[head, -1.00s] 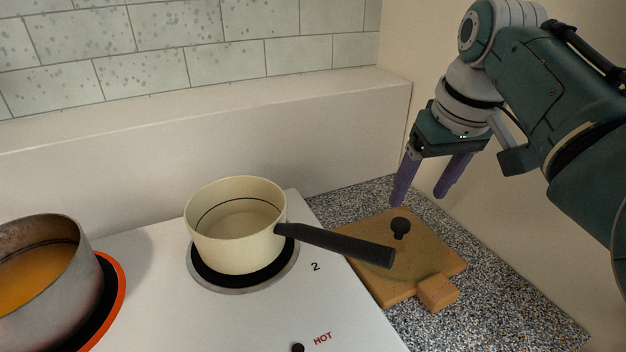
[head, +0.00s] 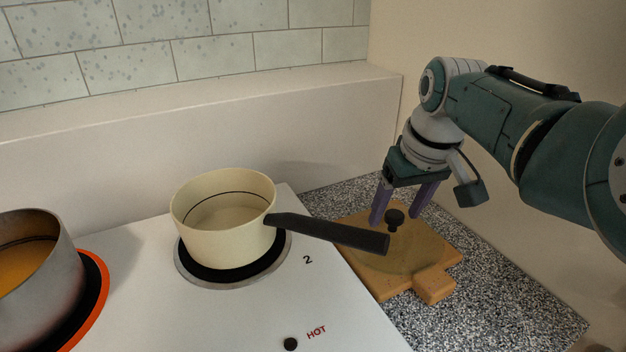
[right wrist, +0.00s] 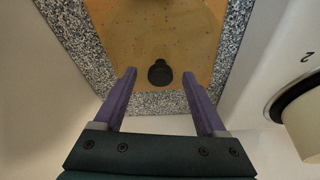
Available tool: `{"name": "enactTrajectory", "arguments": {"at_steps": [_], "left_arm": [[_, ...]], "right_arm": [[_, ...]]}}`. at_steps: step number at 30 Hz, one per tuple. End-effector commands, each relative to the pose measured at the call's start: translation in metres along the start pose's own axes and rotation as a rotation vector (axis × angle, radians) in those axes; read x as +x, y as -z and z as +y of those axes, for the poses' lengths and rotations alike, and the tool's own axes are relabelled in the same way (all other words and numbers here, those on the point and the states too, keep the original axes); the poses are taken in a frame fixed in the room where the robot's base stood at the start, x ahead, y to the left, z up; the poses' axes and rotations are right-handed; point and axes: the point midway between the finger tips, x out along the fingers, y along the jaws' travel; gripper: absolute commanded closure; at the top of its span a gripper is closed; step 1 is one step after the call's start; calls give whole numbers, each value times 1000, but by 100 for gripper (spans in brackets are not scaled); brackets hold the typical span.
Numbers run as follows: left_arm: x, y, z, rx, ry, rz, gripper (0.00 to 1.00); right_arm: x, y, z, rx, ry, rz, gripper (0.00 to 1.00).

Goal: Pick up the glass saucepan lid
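The glass saucepan lid (head: 415,247) lies on a wooden board (head: 380,282); its clear glass is hard to make out. Its black knob (head: 395,219) stands up and also shows in the right wrist view (right wrist: 160,73). My right gripper (head: 397,222) is open and points down at the knob. In the right wrist view the purple fingers (right wrist: 157,75) are spread wide, with the knob between their tips in the picture and nothing held. I cannot tell the exact height of the tips over the lid. My left gripper is not in view.
A cream saucepan (head: 225,245) sits on the hob (head: 215,320), its black handle (head: 335,235) reaching over the board's left side. A metal pot (head: 50,290) stands on a red-ringed burner at left. A wall rises close behind the speckled counter (head: 480,290).

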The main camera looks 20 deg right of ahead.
Motion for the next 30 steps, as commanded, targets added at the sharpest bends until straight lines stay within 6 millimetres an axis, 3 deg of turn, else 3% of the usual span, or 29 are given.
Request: {"name": "enactTrajectory", "arguments": {"at_steps": [2, 19, 30], "left_arm": [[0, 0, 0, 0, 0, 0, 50], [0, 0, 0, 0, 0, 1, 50], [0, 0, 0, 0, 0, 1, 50]], "right_arm": [[0, 0, 0, 0, 0, 0, 36], [0, 0, 0, 0, 0, -1, 100], [0, 0, 0, 0, 0, -1, 100]]}}
